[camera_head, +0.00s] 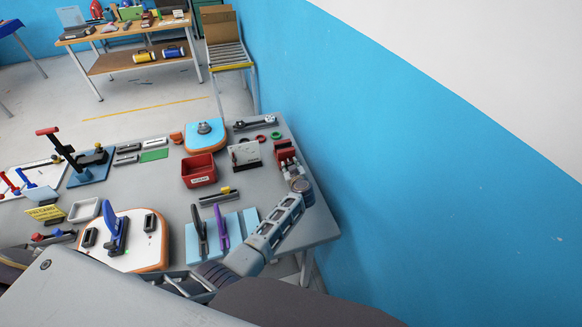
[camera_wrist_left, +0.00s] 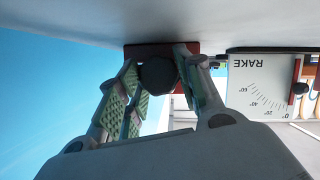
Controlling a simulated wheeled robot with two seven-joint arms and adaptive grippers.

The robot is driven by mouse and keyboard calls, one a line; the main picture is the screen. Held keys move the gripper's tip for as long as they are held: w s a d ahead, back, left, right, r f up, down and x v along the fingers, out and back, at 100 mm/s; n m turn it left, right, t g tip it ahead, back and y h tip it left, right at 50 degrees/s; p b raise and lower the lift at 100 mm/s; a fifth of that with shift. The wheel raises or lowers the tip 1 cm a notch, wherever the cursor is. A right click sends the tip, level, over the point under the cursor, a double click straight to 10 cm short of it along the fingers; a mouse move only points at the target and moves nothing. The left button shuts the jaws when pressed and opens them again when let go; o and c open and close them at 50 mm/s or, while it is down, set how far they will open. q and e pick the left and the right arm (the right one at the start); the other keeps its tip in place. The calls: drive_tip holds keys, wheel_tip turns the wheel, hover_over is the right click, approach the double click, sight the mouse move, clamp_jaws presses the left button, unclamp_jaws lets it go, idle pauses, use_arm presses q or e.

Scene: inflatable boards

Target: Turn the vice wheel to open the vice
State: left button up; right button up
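The red vice (camera_head: 285,151) stands at the far right edge of the grey table. In the left wrist view it is a dark red block (camera_wrist_left: 190,48) with the dark round vice wheel (camera_wrist_left: 157,73) in front of it. My left gripper (camera_head: 292,174) reaches up along the table's right side to the near end of the vice. In the left wrist view its fingers (camera_wrist_left: 160,82) sit on either side of the wheel and appear to touch it. In the head view the gripper hides the wheel. The jaw gap cannot be made out. My right gripper is not in view.
A white rake gauge (camera_head: 244,154) stands just left of the vice, also in the wrist view (camera_wrist_left: 262,85). A red bin (camera_head: 199,170) and a light blue board with a purple lever (camera_head: 221,229) are farther left. The blue wall (camera_head: 390,190) is close on the right.

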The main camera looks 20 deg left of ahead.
use_arm(q)
drive_tip(key=o, duration=0.4)
drive_tip(key=shift+s, duration=0.1)
drive_tip(key=shift+o, duration=0.2)
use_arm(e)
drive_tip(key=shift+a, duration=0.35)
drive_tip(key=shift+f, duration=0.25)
